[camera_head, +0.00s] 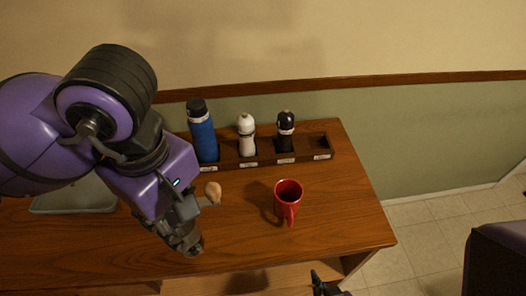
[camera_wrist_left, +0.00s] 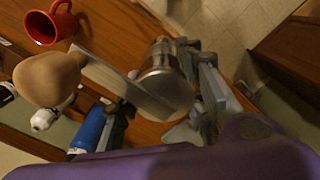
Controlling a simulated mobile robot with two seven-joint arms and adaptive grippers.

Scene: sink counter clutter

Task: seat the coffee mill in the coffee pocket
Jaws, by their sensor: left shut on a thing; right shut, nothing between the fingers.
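My left gripper (camera_head: 183,232) is shut on the coffee mill, above the table's front left part. In the left wrist view the mill (camera_wrist_left: 158,62) is a silver cylinder with a flat crank and a round wooden knob (camera_wrist_left: 48,78). In the head view the knob (camera_head: 212,191) shows beside the gripper; my gripper hides most of the body. The dark wooden rack (camera_head: 270,160) stands at the table's back with labelled pockets. Its right-end pocket (camera_head: 319,143) is empty; the labels are too small to read. My right gripper (camera_head: 322,286) is shut and empty at the bottom edge.
A blue bottle (camera_head: 203,138), a white shaker (camera_head: 246,136) and a black shaker (camera_head: 285,132) stand in the rack's other pockets. A red mug (camera_head: 288,198) stands in front of the rack. A grey sink or tray (camera_head: 75,203) lies left, partly behind my arm. The table's right front is clear.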

